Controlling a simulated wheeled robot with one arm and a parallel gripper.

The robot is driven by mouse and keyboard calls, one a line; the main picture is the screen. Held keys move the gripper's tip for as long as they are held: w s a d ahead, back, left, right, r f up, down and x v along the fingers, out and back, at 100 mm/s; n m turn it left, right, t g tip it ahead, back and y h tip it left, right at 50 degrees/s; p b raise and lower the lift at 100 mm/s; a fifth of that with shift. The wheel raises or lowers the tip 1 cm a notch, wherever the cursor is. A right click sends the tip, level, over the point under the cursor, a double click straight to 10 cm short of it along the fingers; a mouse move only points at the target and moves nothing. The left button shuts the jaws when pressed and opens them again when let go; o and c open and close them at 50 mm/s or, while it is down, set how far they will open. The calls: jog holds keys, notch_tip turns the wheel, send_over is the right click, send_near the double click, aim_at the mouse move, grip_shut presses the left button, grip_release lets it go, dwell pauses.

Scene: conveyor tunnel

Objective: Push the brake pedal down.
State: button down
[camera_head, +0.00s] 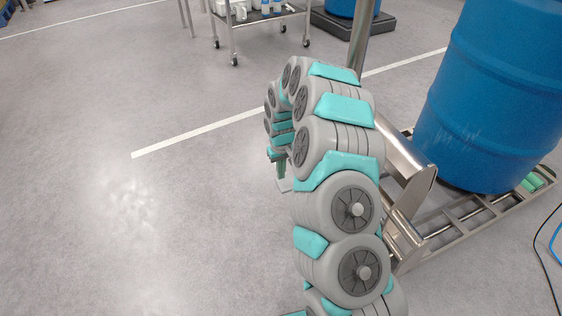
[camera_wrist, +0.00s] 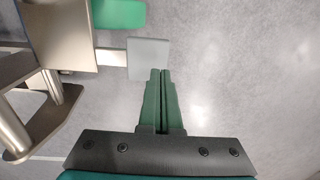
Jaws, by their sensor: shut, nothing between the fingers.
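A flat grey square plate, which looks like the brake pedal (camera_wrist: 149,56), sits on the end of a short metal bar in the wrist view. The bar joins it to a metal frame on the left. My gripper (camera_wrist: 161,72) is shut and empty, its green fingers side by side. Their tips overlap the plate's lower right edge in the picture; I cannot tell whether they touch it. In the head view the plate (camera_head: 284,185) shows just below my gripper (camera_head: 281,170), mostly behind my arm.
A blue drum (camera_head: 490,100) stands on a low metal frame (camera_head: 450,235) at the right. A green block (camera_wrist: 118,13) lies beyond the plate in the wrist view. A wheeled cart (camera_head: 262,18) stands at the back. Cables lie at far right. The floor at left is clear.

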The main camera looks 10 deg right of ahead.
aim_at(279, 185)
notch_tip(279, 185, down, 3)
jog(key=shift+f, duration=0.2)
jog(key=shift+f, duration=0.1)
jog(key=shift+a+f+h, duration=0.2)
jog(key=shift+f+h, duration=0.35)
jog(key=shift+h, duration=0.15)
jog(key=shift+a+f+h+b, duration=0.15)
jog(key=shift+f+h+b, duration=0.55)
jog(key=shift+f, duration=0.1)
jog(key=shift+s+a+f+t+b, duration=0.15)
jog(key=shift+f+t+b, duration=0.2)
jog(key=shift+f, duration=0.55)
jog(key=shift+r, duration=0.1)
jog(key=a+p+v, duration=0.1)
jog(key=a+v, duration=0.1)
jog(key=v, duration=1.1)
jog(key=shift+r, duration=0.15)
